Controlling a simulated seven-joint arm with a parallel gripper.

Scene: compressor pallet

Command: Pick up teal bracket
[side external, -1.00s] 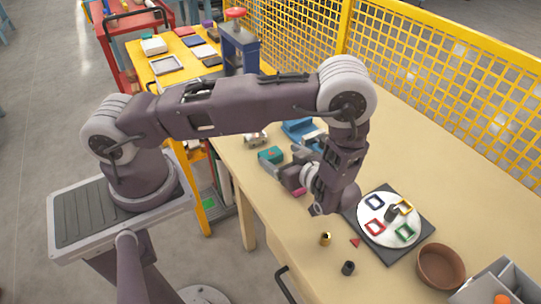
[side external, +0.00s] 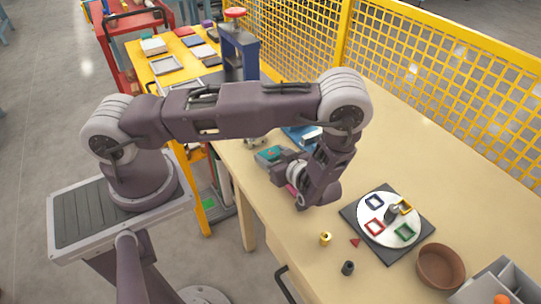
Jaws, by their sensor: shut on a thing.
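The teal bracket (side external: 271,153) shows at the tip of my gripper (side external: 267,159), over the left part of the wooden workbench. My gripper reaches in from the right, tilted, with its fingers shut on the bracket. The fingers and wrist hide part of the bracket. I cannot tell whether the bracket touches the bench or is held just above it.
A blue device (side external: 303,134) stands behind my wrist, and a small metal part (side external: 256,140) lies beyond the bracket. A round white plate (side external: 372,232) with coloured frames, a brown bowl (side external: 440,267) and small cylinders stand to the right.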

